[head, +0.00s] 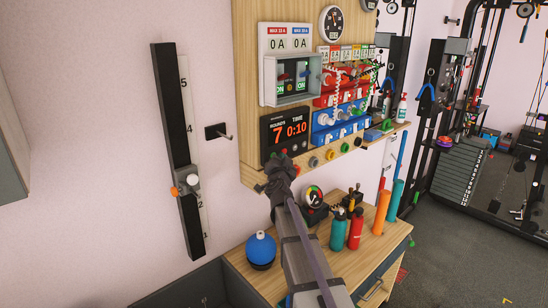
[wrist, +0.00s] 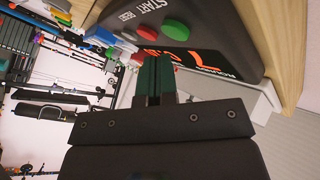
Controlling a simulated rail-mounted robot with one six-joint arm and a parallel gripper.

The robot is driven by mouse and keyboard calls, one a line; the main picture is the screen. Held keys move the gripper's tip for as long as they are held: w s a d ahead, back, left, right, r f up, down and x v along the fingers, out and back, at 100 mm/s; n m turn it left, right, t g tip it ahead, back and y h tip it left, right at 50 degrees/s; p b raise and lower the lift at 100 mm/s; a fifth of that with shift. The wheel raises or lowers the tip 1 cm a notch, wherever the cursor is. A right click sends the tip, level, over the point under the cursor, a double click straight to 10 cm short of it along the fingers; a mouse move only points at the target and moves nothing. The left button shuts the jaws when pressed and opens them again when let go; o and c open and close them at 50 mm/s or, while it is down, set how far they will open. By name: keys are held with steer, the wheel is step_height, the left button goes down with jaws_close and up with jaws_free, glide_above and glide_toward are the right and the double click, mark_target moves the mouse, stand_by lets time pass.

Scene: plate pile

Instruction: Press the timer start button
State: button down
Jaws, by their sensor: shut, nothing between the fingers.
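The timer (head: 286,132) is a dark box on the wooden board, showing a red 7 and 0:10 in the head view. In the wrist view the timer (wrist: 219,35) fills the upper right, turned sideways. Its round green button (wrist: 177,30) sits by the word START, with RESET printed nearby. In the head view my gripper (head: 274,172) is in front of the timer's lower edge. I cannot tell whether it touches anything.
Coloured knobs (head: 330,154) line the board right of my gripper. Below, a wooden cabinet (head: 247,275) holds a blue ball-shaped container (head: 261,249), a teal bottle (head: 338,229) and a red bottle (head: 355,230). A hook (head: 219,133) sticks out of the wall at left.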

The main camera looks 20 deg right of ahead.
stand_by(0.4)
steer(key=shift+w+a, duration=0.15)
steer(key=shift+w, duration=0.25)
steer(key=shift+w+a, duration=0.1)
steer(key=shift+w, duration=0.25)
stand_by(0.5)
steer(key=shift+s+d, duration=0.25)
steer(key=shift+s, duration=0.5)
steer(key=s, duration=0.1)
steer(key=s+d, duration=0.1)
steer(key=s, duration=0.2)
steer(key=shift+s+d, duration=0.25)
steer(key=shift+s, duration=0.1)
stand_by(0.7)
